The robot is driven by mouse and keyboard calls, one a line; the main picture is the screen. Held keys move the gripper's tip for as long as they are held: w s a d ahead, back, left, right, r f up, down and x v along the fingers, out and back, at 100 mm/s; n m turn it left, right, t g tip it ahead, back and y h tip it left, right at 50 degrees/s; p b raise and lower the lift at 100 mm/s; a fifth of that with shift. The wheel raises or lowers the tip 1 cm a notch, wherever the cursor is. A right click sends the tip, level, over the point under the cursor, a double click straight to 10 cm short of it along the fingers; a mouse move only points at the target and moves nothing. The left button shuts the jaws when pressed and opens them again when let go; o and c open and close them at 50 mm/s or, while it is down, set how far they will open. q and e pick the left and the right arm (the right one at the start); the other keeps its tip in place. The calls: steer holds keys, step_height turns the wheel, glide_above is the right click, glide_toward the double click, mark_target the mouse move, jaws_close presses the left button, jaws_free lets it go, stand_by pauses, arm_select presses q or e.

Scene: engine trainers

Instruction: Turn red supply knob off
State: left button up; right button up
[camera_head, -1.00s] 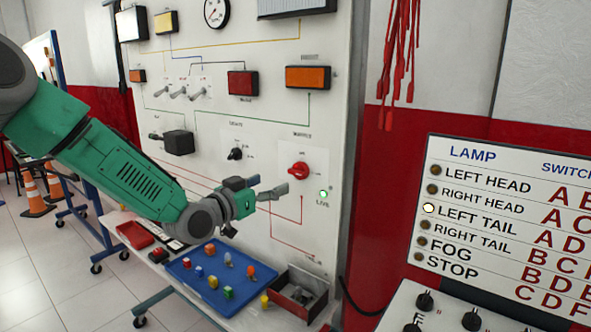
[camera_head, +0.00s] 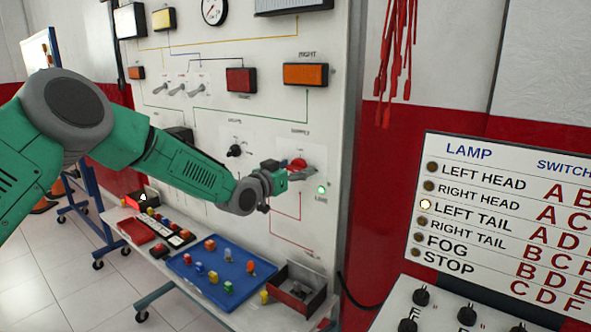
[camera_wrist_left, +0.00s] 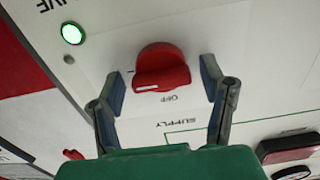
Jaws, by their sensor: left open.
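The red supply knob (camera_head: 298,163) is on the white panel, partly hidden by my left gripper (camera_head: 287,174) in the head view. In the left wrist view the knob (camera_wrist_left: 162,66) shows whole, with a white mark at its lower left edge and the upside-down words OFF and SUPPLY near it. My left gripper (camera_wrist_left: 161,85) is open, with one blue-padded finger on each side of the knob. Gaps show between the pads and the knob; I cannot tell how deep they reach. My right gripper is not in view.
A green LIVE lamp (camera_head: 321,189) glows beside the knob. A black knob (camera_head: 234,151) is to the left. Below stand a blue tray (camera_head: 196,285) with several coloured pieces and an open red-and-grey box (camera_head: 318,303). A lamp-and-switch board (camera_head: 500,220) stands at the right.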

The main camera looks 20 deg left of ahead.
arm_select(q)
steer(key=c, duration=1.1)
steer(key=shift+a+f, duration=0.1)
steer(key=shift+a, duration=0.05)
steer(key=shift+c, duration=0.4)
